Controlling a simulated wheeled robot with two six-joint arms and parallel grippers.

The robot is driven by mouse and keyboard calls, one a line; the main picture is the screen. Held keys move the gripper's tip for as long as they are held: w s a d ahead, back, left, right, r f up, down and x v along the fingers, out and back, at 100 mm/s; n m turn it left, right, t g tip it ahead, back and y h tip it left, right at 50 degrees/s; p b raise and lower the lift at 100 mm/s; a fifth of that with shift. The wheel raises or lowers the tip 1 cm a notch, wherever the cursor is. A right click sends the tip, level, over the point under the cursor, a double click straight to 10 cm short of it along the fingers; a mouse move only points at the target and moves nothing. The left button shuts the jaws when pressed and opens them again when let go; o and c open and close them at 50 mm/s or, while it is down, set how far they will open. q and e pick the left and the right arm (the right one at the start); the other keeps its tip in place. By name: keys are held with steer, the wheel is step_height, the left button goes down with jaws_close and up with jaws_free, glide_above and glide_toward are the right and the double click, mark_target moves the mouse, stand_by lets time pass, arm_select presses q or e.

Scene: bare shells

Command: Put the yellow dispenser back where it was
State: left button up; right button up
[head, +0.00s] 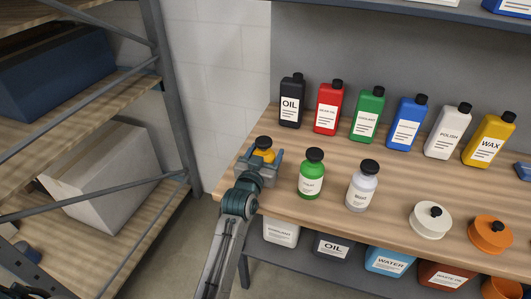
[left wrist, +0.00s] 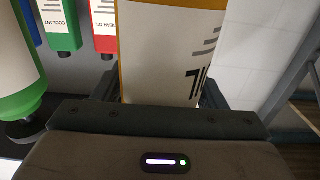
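The yellow dispenser (head: 264,155) has a black cap and stands at the left end of the wooden bench top. My left gripper (head: 260,161) reaches it from the front, with a finger on each side, and looks closed on its body. The gripper hides its lower part, so I cannot tell whether its base touches the wood. In the left wrist view the yellow dispenser (left wrist: 170,50), with a white label, fills the space between the fingers (left wrist: 160,92). My right gripper is in neither view.
A green dispenser (head: 312,175) and a white dispenser (head: 361,187) stand to the right in the same row. Several coloured bottles line the back, starting with a black oil bottle (head: 291,103). White (head: 430,222) and orange (head: 490,236) round containers sit front right. A metal rack (head: 170,90) stands left.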

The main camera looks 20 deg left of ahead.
arm_select(q)
steer(key=shift+o, duration=1.1)
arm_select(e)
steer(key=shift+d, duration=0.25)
arm_select(q)
steer(key=shift+r, duration=0.15)
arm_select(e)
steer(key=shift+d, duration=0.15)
arm_select(q)
steer(key=s+b, duration=0.2)
steer(key=s, duration=0.8)
steer(key=shift+s+a+b, duration=0.15)
steer(key=shift+s+b, duration=0.2)
steer(key=shift+s, duration=0.65)
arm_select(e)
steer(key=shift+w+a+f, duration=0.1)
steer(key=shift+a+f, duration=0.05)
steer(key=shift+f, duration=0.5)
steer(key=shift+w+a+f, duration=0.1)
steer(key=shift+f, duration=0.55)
